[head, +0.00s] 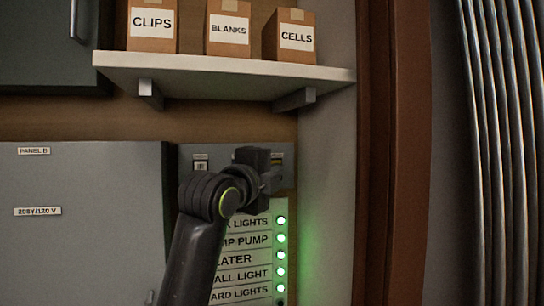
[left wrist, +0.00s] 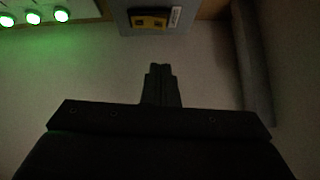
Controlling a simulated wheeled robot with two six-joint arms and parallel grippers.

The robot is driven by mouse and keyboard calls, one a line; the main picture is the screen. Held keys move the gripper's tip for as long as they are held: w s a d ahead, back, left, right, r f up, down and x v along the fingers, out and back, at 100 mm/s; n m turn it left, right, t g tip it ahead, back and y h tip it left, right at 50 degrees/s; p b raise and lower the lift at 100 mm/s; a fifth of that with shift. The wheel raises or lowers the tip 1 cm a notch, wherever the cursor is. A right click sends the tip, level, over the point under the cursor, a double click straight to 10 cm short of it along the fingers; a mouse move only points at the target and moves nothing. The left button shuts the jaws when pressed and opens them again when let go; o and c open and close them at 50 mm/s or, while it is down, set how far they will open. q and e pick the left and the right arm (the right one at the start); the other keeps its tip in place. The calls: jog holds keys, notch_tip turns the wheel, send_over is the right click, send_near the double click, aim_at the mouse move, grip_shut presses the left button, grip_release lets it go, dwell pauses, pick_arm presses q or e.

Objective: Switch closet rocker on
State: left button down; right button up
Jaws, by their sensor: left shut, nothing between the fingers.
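A grey strip panel (head: 230,155) runs along the wall right of the large panel box. It carries a small switch-like fitting (head: 200,166) under a label too small to read. My left gripper (head: 268,178) is shut and empty in front of the panel's right part. In the left wrist view its closed fingertips (left wrist: 160,68) point toward a yellow fitting with dark marks (left wrist: 150,22) and look apart from it.
A column of green lamps (head: 281,239) with a label board (head: 254,260) is below, partly hidden by my left arm. A shelf (head: 225,75) with three boxes juts out above. A brown post (head: 378,150) and vertical pipes (head: 498,150) stand at right.

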aim_at(279, 162)
pick_arm(q)
jog(key=w+p, duration=0.2)
jog(key=w, duration=0.3)
jog(key=shift+w+a+r+p, duration=0.2)
jog(key=shift+a+r+p, duration=0.1)
jog(key=shift+r+p, duration=0.1)
jog(key=shift+d+f, duration=0.1)
jog(key=shift+w, duration=0.1)
jog(key=shift+w+r+p, duration=0.1)
jog(key=shift+r+p, duration=0.1)
jog(key=shift+p, duration=0.15)
jog(key=shift+f, duration=0.1)
